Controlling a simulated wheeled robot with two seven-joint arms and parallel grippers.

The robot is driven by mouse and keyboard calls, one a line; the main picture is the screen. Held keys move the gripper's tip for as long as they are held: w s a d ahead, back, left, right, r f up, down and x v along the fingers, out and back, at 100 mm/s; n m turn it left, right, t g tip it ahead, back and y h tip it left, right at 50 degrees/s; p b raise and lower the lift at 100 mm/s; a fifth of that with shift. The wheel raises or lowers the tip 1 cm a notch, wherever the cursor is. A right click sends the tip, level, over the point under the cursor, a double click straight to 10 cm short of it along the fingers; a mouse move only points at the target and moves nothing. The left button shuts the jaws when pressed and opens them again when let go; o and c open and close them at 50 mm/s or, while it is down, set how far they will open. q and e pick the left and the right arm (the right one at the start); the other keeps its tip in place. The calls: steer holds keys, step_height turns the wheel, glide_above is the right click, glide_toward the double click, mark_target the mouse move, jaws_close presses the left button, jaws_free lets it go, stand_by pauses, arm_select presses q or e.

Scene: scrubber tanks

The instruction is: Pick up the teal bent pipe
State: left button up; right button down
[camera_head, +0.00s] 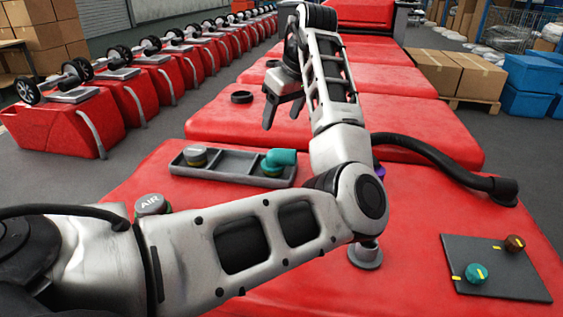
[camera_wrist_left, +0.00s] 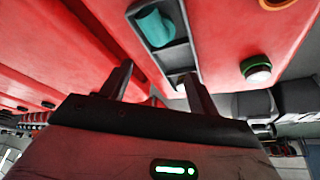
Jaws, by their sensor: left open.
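The teal bent pipe (camera_head: 280,160) sits in the right compartment of a grey tray (camera_head: 226,180) on the nearest red tank. It also shows in the left wrist view (camera_wrist_left: 155,28), at the top, beyond the fingertips. My left gripper (camera_head: 284,114) is open with nothing between its fingers. In the head view it appears above and behind the tray, apart from the pipe. In the wrist view its two fingers (camera_wrist_left: 157,80) point towards the tray side. My right gripper is not in view.
A round metal part (camera_head: 195,156) sits in the tray's left compartment. The AIR cap (camera_head: 151,205) stands left of my arm. A dark plate (camera_head: 490,285) with a teal knob (camera_head: 477,274) and a brown knob (camera_head: 515,243) lies at right. A black hose (camera_head: 440,160) arches behind.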

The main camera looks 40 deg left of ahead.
mark_target(272, 148)
arm_select(q)
steer(key=x, duration=0.6)
steer(key=shift+f+b, duration=0.2)
steer(key=shift+b, duration=0.2)
steer(key=x, duration=0.2)
steer(key=b+x, duration=0.1)
steer(key=x, duration=0.1)
steer(key=shift+w+f, duration=0.2)
steer(key=shift+w, duration=0.05)
steer(key=shift+a+f, duration=0.2)
steer(key=shift+f, duration=0.15)
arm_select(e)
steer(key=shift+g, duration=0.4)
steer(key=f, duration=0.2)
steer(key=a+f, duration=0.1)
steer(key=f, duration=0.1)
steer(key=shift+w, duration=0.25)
arm_select(q)
steer(key=c, duration=1.1)
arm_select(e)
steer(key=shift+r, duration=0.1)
